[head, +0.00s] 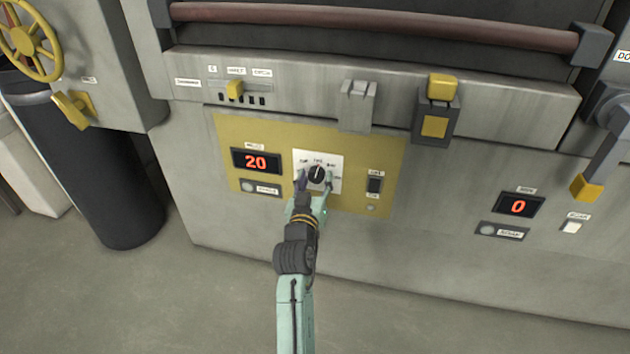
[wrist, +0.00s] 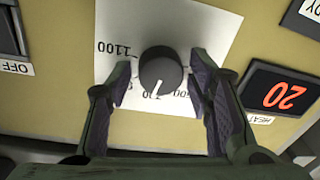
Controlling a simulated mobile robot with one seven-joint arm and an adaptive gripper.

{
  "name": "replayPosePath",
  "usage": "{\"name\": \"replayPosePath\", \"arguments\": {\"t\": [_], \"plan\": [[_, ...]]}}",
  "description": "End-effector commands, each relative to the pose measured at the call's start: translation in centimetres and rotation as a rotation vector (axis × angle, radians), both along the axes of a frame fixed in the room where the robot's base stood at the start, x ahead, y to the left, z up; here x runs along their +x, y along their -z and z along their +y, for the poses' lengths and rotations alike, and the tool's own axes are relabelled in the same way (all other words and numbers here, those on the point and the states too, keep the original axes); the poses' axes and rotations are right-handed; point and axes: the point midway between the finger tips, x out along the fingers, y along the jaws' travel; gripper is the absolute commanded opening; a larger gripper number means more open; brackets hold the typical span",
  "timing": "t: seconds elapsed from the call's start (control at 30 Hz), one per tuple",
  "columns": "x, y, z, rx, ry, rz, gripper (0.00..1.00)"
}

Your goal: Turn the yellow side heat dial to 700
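The heat dial (head: 317,174) is a round black knob with a white pointer line, on a white scale plate (head: 335,160) in the yellow panel (head: 235,130). In the wrist view the dial (wrist: 160,70) appears upside down, its pointer aimed down and slightly left, near a partly hidden label. "1100" is legible at its left. My gripper (head: 314,184) is at the dial; in the wrist view its fingers (wrist: 160,82) stand open on either side, with a small gap to the knob on each side. The red display (head: 256,162) reads 20.
A small black switch (head: 375,185) sits right of the dial. A grey latch (head: 357,105) and a yellow-capped lever (head: 440,90) are above. A yellow slider (head: 235,89) is at upper left. Another display (head: 519,206) at right reads 0. Floor in front is clear.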

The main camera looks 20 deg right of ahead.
Motion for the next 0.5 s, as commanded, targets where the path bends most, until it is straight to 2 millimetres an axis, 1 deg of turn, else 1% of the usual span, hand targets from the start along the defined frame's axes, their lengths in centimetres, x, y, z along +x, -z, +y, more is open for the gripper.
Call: {"name": "replayPosePath", "arguments": {"t": [0.07, 0.5], "plan": [[0.00, 0.00, 0.01, 0.000, 0.000, 0.000, 0.39], [-0.01, 0.00, 0.02, 0.000, 0.000, 0.000, 0.10]]}}
